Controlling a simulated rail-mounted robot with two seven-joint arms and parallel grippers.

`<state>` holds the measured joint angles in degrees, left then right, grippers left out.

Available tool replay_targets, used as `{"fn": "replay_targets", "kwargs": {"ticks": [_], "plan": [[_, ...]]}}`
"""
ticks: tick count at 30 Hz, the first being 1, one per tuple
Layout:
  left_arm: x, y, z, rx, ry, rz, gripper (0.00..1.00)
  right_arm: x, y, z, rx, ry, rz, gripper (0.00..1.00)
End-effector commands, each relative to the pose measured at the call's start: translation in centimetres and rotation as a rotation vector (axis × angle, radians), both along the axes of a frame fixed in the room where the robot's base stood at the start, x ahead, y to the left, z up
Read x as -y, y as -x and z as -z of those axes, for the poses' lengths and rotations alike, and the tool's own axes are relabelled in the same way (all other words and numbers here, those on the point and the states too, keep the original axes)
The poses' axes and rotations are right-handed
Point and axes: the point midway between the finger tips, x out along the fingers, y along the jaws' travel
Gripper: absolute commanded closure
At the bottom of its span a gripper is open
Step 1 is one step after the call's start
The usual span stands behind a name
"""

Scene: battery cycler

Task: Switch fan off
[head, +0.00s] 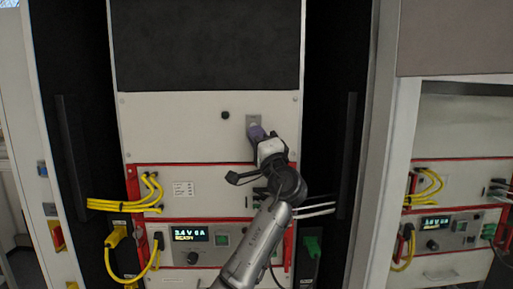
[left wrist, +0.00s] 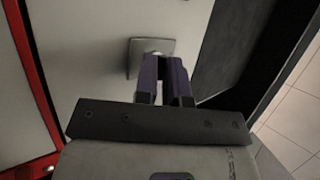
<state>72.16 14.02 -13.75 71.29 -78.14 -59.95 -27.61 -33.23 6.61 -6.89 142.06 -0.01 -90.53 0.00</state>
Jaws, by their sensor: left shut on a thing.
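The fan switch is on a small grey square plate (head: 253,118) on the white cabinet panel, right of a small black knob. The plate also shows in the left wrist view (left wrist: 134,60). My left gripper (head: 256,132) is at this plate, its purple fingers pointing at the panel. In the left wrist view the fingers (left wrist: 163,62) are shut on the switch (left wrist: 152,54), of which only a small light part shows at the plate. The fingers hide the rest, so I cannot tell the switch's position. My right gripper is not in view.
A small black knob (head: 225,115) is on the same panel. Below are red-edged units with yellow cables (head: 120,206) and a lit display (head: 190,234). Black vertical handles (head: 347,155) flank the cabinet. A second cabinet (head: 455,140) stands at the right.

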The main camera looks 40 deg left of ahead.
Motion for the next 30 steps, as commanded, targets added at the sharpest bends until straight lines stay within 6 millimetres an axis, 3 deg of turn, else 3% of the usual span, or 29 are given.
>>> {"fn": "replay_targets", "kwargs": {"ticks": [7, 23, 24, 30], "plan": [[-0.11, -0.09, 0.30, 0.052, -0.045, 0.000, 1.00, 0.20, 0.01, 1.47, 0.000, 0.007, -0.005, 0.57], [-0.12, -0.13, 0.22, 0.065, -0.056, 0.000, 1.00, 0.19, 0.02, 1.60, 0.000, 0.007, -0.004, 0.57], [-0.12, -0.13, 0.22, 0.065, -0.055, -0.001, 0.87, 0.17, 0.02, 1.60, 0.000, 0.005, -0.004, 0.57], [-0.14, -0.14, 0.25, 0.064, -0.055, -0.001, 0.68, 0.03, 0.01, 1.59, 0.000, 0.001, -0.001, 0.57]]}}
